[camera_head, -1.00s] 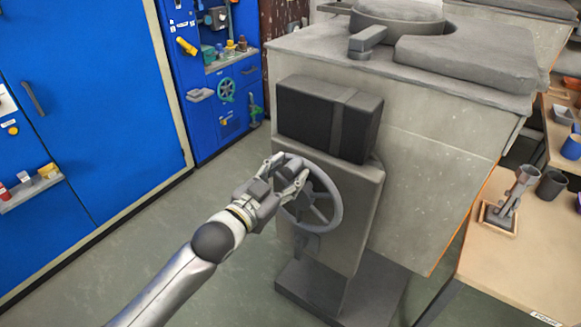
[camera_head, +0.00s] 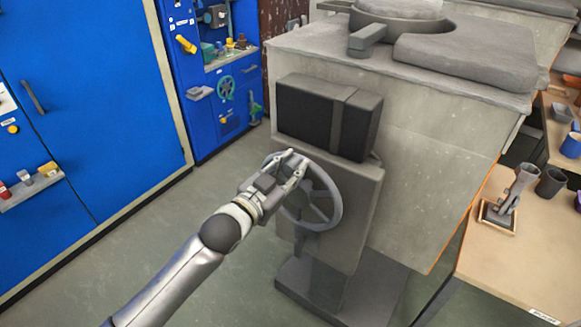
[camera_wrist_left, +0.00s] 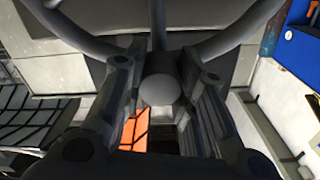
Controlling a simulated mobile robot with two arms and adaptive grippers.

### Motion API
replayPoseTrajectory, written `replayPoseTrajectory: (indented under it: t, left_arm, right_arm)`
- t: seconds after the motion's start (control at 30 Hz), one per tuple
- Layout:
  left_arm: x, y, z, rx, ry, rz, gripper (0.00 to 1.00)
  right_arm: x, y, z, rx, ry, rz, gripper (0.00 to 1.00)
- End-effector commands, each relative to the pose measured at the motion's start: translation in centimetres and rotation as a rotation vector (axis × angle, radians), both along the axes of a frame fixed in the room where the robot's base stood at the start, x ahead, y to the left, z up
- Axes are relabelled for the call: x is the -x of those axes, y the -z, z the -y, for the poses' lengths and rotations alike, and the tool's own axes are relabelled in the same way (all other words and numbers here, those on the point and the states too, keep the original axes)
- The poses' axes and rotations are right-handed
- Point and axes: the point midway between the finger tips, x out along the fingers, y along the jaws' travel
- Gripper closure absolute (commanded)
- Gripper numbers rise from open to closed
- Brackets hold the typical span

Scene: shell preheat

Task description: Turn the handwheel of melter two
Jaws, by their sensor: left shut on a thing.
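The grey handwheel (camera_head: 334,213) is a spoked wheel on the front of a grey pedestal (camera_head: 355,218) by the large melter (camera_head: 430,145). My left gripper (camera_head: 294,163) is at the wheel's upper left rim, shut on the handwheel. In the left wrist view, a round grey knob (camera_wrist_left: 160,89) shows between the two fingers of my left gripper (camera_wrist_left: 160,58), with the wheel's rim (camera_wrist_left: 82,36) curving behind it. The fingers hide part of the rim. My right gripper is not in view.
A black box (camera_head: 305,115) sits on the pedestal just above the wheel. Blue cabinets (camera_head: 100,100) stand at the left, one with a small green handwheel (camera_head: 226,88). A wooden table (camera_head: 535,265) with cups is at the right. The floor (camera_head: 110,265) at lower left is clear.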

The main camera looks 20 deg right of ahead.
Motion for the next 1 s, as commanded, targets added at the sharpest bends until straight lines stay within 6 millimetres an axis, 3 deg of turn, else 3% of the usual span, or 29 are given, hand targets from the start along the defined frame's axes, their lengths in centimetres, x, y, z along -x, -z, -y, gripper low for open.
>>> replayPoseTrajectory:
  t: [0.57, 1.0]
  left_arm:
    - [0.6, 0.2, 0.4, -0.053, 0.001, 0.061, 1.0]
    - [3.2, 1.3, 2.5, -0.259, 0.003, 0.321, 1.0]
  right_arm:
    - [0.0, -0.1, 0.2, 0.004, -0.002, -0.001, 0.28]
    - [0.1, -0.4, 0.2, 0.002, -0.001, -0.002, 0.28]
